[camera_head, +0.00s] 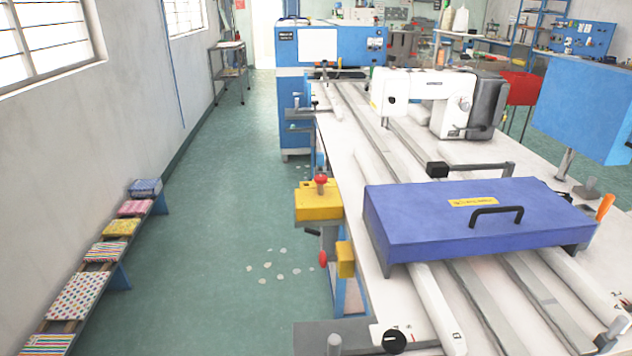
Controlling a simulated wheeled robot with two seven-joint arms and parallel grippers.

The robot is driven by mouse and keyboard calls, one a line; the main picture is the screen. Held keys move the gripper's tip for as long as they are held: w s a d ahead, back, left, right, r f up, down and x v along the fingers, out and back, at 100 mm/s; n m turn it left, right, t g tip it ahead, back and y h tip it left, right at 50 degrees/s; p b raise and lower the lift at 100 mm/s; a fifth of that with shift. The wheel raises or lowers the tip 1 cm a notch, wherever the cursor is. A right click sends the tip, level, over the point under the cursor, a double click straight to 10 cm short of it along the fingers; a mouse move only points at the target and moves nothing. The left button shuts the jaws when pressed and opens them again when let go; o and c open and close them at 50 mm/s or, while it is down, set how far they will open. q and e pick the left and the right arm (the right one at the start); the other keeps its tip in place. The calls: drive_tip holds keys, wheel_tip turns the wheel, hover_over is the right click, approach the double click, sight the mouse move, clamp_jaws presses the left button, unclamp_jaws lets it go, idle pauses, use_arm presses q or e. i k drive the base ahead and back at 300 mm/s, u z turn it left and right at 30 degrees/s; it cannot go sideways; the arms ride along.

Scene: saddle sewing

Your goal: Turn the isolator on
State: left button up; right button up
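A black rotary knob (394,341) sits on a light plate with a small red mark at the bottom edge, near the front of the sewing table. It may be the isolator, but I cannot tell for sure, and its switch position is unclear. A yellow box (318,203) with a red mushroom button (320,180) on top is fixed at the table's left side. A smaller yellow box (345,260) is below it, with a red knob (323,259) beside it. Neither of my grippers shows in the head view.
A blue cover with a black handle (480,222) lies over the table rails. A white sewing head (415,92) stands behind it. A low bench with patterned cushions (78,294) lines the left wall. Green floor (215,215) with pale scraps is free between bench and table.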

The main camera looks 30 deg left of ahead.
sight(321, 179)
drive_tip(key=k, duration=0.25)
drive_tip(key=u, duration=2)
drive_tip(key=i, duration=3.15)
drive_tip(key=z, duration=1.4)
